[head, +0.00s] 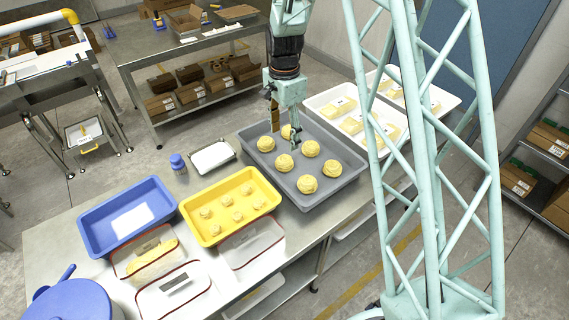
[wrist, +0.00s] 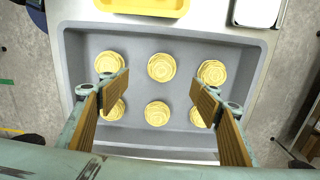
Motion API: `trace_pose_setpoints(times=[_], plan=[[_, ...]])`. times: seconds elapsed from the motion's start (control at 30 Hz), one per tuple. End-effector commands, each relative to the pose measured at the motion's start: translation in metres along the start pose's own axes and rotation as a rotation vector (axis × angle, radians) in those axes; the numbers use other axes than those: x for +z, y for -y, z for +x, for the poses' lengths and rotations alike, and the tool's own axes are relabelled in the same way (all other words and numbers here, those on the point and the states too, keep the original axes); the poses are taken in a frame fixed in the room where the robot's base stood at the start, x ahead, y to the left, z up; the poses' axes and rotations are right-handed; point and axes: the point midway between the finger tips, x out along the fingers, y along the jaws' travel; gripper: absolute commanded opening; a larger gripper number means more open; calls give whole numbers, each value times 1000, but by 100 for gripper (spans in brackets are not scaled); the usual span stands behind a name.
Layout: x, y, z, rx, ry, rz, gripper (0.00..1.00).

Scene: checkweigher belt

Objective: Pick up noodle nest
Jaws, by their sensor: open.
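Several round, pale-yellow noodle nests lie in two rows in a grey tray (head: 345,185). One nest is at the tray's middle (head: 284,162); another is at its front (head: 307,184). My gripper (head: 284,126) is open and empty above the tray's back left part. In the wrist view the fingers of my gripper (wrist: 160,84) stand wide apart. The two middle-column nests, one farther (wrist: 161,67) and one nearer (wrist: 157,113), show between them. The fingers partly hide nests in the left and right columns. The grey tray (wrist: 85,45) also shows there.
A yellow tray (head: 190,212) with several small pale lumps and a blue tray (head: 95,222) stand left of the grey tray. White trays (head: 318,99) with yellow contents are behind it to the right. A blue-capped jar (head: 178,164) and a small white-filled metal tray (head: 233,154) stand nearby.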

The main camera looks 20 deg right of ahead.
Motion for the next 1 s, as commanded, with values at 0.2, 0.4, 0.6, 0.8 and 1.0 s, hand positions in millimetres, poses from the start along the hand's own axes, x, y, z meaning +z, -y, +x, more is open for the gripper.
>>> trace_pose_setpoints(times=[0.2, 0.4, 0.6, 0.8, 1.0], plan=[[0, -1, 23, 3, 1, 0, 58], [0, -1, 45, 3, 1, 0, 58], [0, 0, 65, 2, 1, 0, 58], [0, 0, 76, 0, 0, 0, 58], [0, 0, 78, 0, 0, 0, 58]])
